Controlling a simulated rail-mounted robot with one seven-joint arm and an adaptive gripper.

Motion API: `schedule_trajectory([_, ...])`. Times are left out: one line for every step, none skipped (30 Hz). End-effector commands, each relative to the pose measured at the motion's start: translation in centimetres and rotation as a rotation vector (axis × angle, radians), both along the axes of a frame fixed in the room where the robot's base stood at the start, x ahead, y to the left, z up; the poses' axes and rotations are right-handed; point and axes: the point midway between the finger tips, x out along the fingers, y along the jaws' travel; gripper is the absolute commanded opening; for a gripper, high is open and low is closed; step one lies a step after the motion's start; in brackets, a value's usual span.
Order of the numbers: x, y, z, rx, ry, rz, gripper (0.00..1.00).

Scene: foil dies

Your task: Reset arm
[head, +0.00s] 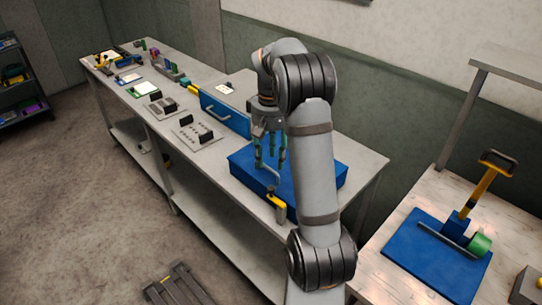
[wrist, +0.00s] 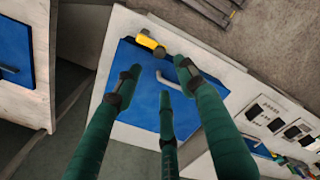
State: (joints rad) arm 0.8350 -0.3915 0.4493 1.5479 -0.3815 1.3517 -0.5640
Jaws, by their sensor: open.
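My gripper (head: 269,165) hangs over the blue panel at the right end of the long bench. Its green fingers are spread in the wrist view (wrist: 160,80), with nothing held between them. The blue panel (head: 244,166) lies flat on the bench and also shows in the wrist view (wrist: 140,110). A grey bent handle (wrist: 170,81) on it shows between and beyond the fingertips. I cannot tell whether a finger touches it. A yellow-and-black piece (head: 279,207) sits at the panel's front edge. My arm hides part of the panel in the head view.
At right, a table (head: 435,195) holds a blue mat (head: 425,262) and a yellow-handled lever tool (head: 472,200).

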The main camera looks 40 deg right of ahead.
Motion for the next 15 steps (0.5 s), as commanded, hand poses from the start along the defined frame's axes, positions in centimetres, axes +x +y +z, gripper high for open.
schedule_trajectory([0.0, 0.0, 0.0, 0.000, 0.000, 0.000, 0.40])
schedule_trajectory([0.0, 0.0, 0.0, 0.000, 0.000, 0.000, 0.40])
schedule_trajectory([0.0, 0.0, 0.0, 0.000, 0.000, 0.000, 0.40])
schedule_trajectory([0.0, 0.0, 0.0, 0.000, 0.000, 0.000, 0.40])
schedule_trajectory([0.0, 0.0, 0.0, 0.000, 0.000, 0.000, 0.40])
schedule_trajectory([0.0, 0.0, -0.1, 0.000, 0.000, 0.000, 0.40])
schedule_trajectory([0.0, 0.0, -0.1, 0.000, 0.001, 0.000, 0.40])
schedule_trajectory([0.0, 0.0, -0.2, 0.000, 0.001, 0.000, 0.40])
schedule_trajectory([0.0, 0.0, -0.4, 0.001, 0.002, 0.000, 0.40])
schedule_trajectory([-0.1, 0.0, -0.6, 0.002, 0.003, 0.000, 0.40])
schedule_trajectory([-0.1, 0.0, -0.8, 0.002, 0.004, 0.000, 0.40])
schedule_trajectory([-0.1, 0.0, -1.3, 0.002, 0.004, 0.000, 0.40])
schedule_trajectory([-0.1, 0.0, -1.7, 0.003, 0.004, 0.000, 0.40])
schedule_trajectory([-0.1, 0.0, -2.1, 0.002, 0.005, -0.001, 0.40])
schedule_trajectory([-0.1, 0.0, -2.8, 0.002, 0.005, 0.000, 0.40])
